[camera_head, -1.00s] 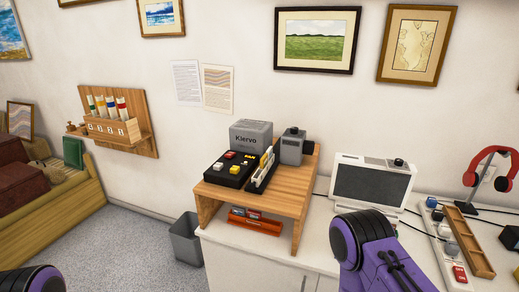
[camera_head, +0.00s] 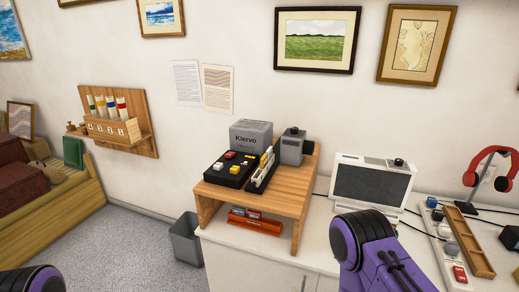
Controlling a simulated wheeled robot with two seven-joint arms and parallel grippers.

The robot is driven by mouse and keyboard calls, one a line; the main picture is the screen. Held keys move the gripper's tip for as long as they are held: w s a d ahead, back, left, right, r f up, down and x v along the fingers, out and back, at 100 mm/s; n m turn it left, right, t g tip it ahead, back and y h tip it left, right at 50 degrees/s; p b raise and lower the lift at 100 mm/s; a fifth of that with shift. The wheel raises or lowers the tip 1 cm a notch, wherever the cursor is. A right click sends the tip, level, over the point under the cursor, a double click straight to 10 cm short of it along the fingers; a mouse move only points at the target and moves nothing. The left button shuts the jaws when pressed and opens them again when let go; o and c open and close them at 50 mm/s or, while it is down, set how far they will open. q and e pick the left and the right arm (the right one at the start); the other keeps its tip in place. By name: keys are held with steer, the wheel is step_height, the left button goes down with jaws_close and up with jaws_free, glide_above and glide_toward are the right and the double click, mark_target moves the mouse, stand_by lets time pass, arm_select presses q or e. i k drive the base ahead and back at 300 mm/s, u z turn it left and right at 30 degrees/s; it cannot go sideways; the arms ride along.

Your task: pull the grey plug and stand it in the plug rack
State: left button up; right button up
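A white power strip (camera_head: 446,262) lies on the white counter at the right. Several plugs sit along it. The one towards its near end looks grey or blue-grey (camera_head: 452,248); another, darker plug (camera_head: 438,215) sits farther back. They are small, so I cannot be sure of their exact colours. A long wooden rack (camera_head: 466,238) with a recess lies just right of the strip, and it looks empty. Purple parts of my two arms show at the bottom left and bottom centre right. Neither gripper's fingers are in view.
A red switch (camera_head: 460,274) is at the strip's near end. Red headphones (camera_head: 487,166) hang on a stand behind the rack. A grey-screened device (camera_head: 371,184) stands left of the strip. A wooden riser (camera_head: 290,205) carries several boxes. A dark object (camera_head: 509,239) lies right of the rack.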

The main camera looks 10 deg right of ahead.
mark_target(452, 248)
steer(key=z, duration=2)
steer(key=k, duration=0.65)
steer(key=u, duration=0.25)
steer(key=i, duration=1.2)
steer(key=u, duration=0.45)
